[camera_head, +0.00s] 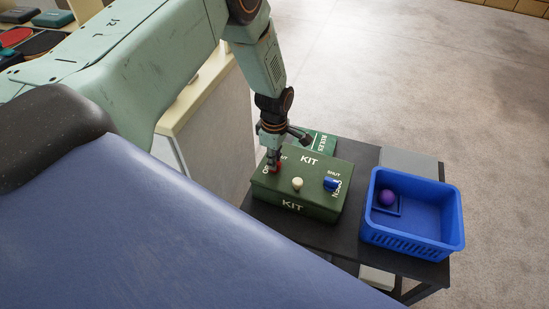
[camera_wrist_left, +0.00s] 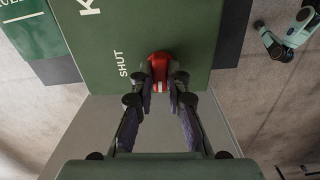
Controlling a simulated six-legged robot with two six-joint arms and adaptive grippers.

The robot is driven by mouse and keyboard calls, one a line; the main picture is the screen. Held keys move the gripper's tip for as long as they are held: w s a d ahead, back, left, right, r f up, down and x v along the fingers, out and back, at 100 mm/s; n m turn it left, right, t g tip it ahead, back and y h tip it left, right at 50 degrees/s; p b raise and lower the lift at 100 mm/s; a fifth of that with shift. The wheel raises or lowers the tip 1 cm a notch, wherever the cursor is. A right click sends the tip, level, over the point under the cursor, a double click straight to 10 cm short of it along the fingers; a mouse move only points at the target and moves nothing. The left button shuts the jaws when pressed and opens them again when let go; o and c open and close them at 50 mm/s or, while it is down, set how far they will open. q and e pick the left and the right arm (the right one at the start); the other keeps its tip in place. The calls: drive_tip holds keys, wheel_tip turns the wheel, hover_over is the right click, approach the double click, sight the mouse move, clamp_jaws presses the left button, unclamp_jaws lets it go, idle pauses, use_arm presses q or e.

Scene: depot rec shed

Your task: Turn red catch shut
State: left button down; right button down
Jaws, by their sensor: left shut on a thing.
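The green kit box (camera_head: 317,203) sits closed on a dark table (camera_head: 285,229). The red catch (camera_head: 277,168) is on the left of its lid, largely covered by my left gripper (camera_head: 271,161). In the left wrist view the red catch (camera_wrist_left: 159,62) sits between the fingertips of my left gripper (camera_wrist_left: 160,82), which is shut on it. The word SHUT is printed on the lid beside it. I cannot tell exactly which way the catch points. A blue catch (camera_head: 331,184) is on the right of the lid, near SHUT and OPEN. My right gripper is not in view.
A cream knob (camera_head: 297,184) stands up from the lid between the catches. A blue basket (camera_head: 413,247) with a purple ball (camera_head: 387,198) stands right of the box. A green RULES board (camera_head: 324,150) lies behind the box. A pale cabinet (camera_head: 215,130) stands at the left.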

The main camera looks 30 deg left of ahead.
use_arm(q)
drive_tip(key=m+p, duration=0.1)
drive_tip(key=m, duration=0.3)
drive_tip(key=m+p, duration=0.1)
drive_tip(key=m, duration=0.4)
drive_tip(key=shift+m, duration=0.3)
drive_tip(key=m, duration=0.3)
drive_tip(key=shift+s+f+m, duration=0.1)
drive_tip(key=shift+m, duration=0.2)
drive_tip(key=m, duration=0.4)
drive_tip(key=shift+b, duration=0.35)
drive_tip(key=shift+m, duration=0.3)
drive_tip(key=c, duration=1.3)
unclamp_jaws()
